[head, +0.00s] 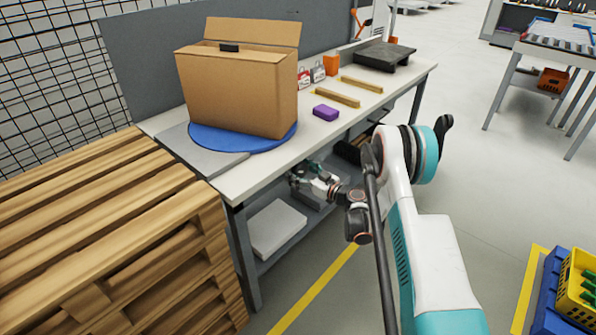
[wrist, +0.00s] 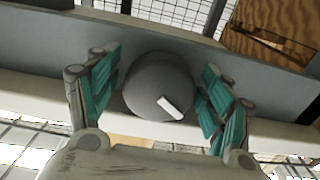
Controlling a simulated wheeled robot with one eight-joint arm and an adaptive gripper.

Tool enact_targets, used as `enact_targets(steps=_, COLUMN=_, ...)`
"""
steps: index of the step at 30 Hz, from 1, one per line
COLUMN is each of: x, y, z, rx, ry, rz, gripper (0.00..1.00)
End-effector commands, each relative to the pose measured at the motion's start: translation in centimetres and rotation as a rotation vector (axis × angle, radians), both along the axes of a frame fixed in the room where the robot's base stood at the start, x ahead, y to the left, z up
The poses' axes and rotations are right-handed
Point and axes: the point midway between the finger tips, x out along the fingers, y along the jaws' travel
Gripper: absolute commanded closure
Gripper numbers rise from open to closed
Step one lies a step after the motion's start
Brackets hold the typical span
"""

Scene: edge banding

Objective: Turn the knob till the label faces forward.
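A round grey knob (wrist: 150,78) with a white pointer bar is in the wrist view, on the grey front face of the bench. The bar slants from the knob's middle toward its lower right. My gripper (head: 303,175) is at the bench's front edge in the head view. In the wrist view its teal fingers stand open on both sides of the knob, with narrow gaps that look clear of it. A brown cardboard box (head: 232,95) stands on a blue turntable (head: 228,143) on the bench. No label shows on its visible sides.
The bench (head: 262,176) also holds a purple block (head: 326,113), two wooden strips (head: 338,97), small tags, an orange block (head: 331,66) and a dark plate (head: 384,55). Stacked wooden pallets (head: 110,230) stand at the left. A lower shelf is under the bench.

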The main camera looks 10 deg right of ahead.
Motion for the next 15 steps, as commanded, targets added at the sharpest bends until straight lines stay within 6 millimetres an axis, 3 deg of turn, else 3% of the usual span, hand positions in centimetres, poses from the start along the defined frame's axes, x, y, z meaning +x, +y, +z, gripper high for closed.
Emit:
enact_targets(steps=1, x=0.01, y=0.01, z=0.00, rx=0.000, ry=0.000, rz=0.000, gripper=0.43)
enact_targets(steps=4, x=0.00, y=0.01, z=0.00, rx=0.000, ry=0.000, rz=0.000, gripper=0.66)
enact_targets(steps=5, x=0.01, y=0.01, z=0.00, rx=0.000, ry=0.000, rz=0.000, gripper=0.68)
enact_targets(steps=15, x=-0.02, y=0.06, z=0.00, rx=0.099, ry=0.072, rz=0.000, gripper=0.68)
